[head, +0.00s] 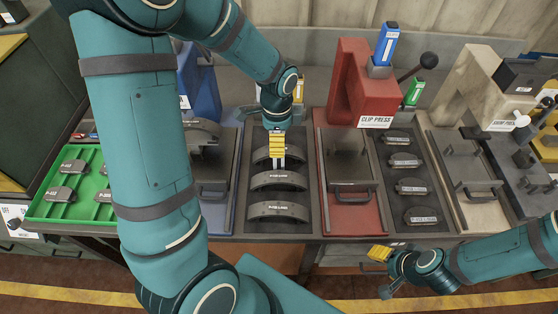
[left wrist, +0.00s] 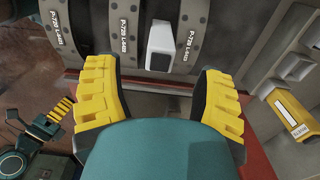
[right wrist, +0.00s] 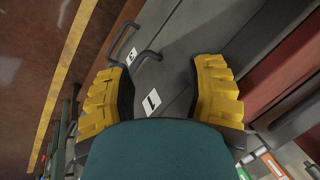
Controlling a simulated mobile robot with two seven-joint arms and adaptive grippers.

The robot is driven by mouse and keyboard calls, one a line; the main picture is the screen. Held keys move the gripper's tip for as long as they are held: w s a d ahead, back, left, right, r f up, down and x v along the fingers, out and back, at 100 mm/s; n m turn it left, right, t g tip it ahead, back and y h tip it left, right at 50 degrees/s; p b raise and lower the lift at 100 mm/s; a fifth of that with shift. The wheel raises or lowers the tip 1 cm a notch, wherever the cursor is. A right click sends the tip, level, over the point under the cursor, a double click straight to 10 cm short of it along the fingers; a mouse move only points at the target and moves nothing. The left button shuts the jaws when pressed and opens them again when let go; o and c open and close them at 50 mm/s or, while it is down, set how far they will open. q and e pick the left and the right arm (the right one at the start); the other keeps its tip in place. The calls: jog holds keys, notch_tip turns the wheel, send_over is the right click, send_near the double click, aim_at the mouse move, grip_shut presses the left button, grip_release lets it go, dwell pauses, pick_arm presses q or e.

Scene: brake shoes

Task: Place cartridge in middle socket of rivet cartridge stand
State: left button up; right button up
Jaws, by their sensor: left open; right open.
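My left gripper (head: 278,146) is open above the tray of dark curved brake shoes. In the left wrist view a small white block with a grey face (left wrist: 160,46), possibly a cartridge, sits among the shoes just beyond the open fingers (left wrist: 160,95). It is not gripped. A yellow-and-white cartridge labelled RIVETS (left wrist: 297,110) shows at the right of that view; it also stands behind my left wrist in the head view (head: 299,88). My right gripper (head: 378,254) is open and empty before the bench.
A red clip press (head: 352,85) with a blue cartridge (head: 386,44) stands right of the shoe tray (head: 236,215). A green cartridge (head: 413,92) is beside it. A blue press (head: 203,90) is at left, and a green tray (head: 48,207) holds several pads. Drawer fronts face my right gripper.

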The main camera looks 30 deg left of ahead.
aim_at(279, 160)
pick_arm(q)
jog(key=shift+w+d+f+b, duration=0.1)
jog(key=shift+f+b, duration=0.1)
jog(key=shift+f, duration=1.55)
jog(key=shift+w+d+f+b, duration=0.1)
jog(key=shift+f+b, duration=0.1)
jog(key=shift+f, duration=1.55)
jog(key=shift+s, duration=0.1)
grip_shut()
